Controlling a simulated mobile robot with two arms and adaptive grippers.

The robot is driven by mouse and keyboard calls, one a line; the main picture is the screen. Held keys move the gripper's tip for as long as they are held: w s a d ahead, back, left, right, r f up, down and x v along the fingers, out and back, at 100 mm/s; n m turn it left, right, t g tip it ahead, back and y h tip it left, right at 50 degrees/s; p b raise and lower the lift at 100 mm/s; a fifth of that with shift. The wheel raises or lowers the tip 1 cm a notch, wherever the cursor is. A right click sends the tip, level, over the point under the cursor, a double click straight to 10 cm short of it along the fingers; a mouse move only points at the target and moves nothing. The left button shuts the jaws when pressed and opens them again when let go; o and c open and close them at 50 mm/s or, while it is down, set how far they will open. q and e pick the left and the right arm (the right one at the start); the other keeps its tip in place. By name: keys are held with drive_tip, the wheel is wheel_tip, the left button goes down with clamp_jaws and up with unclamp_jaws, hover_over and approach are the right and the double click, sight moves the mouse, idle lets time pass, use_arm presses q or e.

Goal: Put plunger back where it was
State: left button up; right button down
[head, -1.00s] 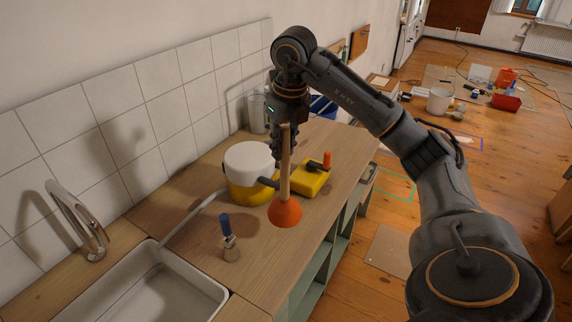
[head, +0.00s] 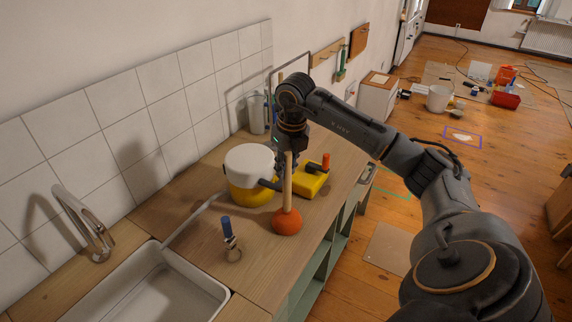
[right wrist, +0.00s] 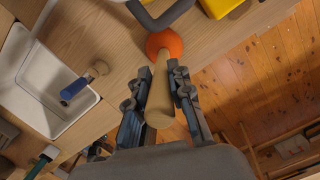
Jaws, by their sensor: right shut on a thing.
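The plunger has an orange rubber cup (head: 287,221) and a pale wooden handle. It is upright, with its cup at the wooden countertop (head: 190,257) near the front edge. My right gripper (head: 287,160) is shut on the upper part of the handle. In the right wrist view, the handle (right wrist: 160,100) lies between the fingers of my right gripper (right wrist: 161,88), with the orange cup (right wrist: 165,43) beyond. Whether the cup bears fully on the counter is hard to tell. My left gripper is not in view.
A yellow container with a white lid (head: 249,163) and a yellow tool with an orange knob (head: 312,180) stand just behind the plunger. A blue-handled brush (head: 230,238) is to its left, beside the white sink (head: 150,285). Clear countertop lies around the brush.

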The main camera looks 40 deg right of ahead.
drive_tip(key=c, duration=1.6)
unclamp_jaws()
drive_tip(key=shift+f, duration=0.2)
drive_tip(key=o, duration=0.4)
drive_tip(key=shift+r, duration=0.15)
drive_tip(key=r, duration=0.3)
drive_tip(key=s+r, duration=0.1)
drive_tip(key=r, duration=0.3)
drive_tip(key=r+b, duration=0.1)
drive_tip(key=r, duration=0.3)
drive_tip(key=shift+s+a, duration=0.15)
drive_tip(key=shift+s, duration=0.1)
drive_tip(key=shift+s+r, duration=0.15)
drive_tip(key=shift+r, duration=0.35)
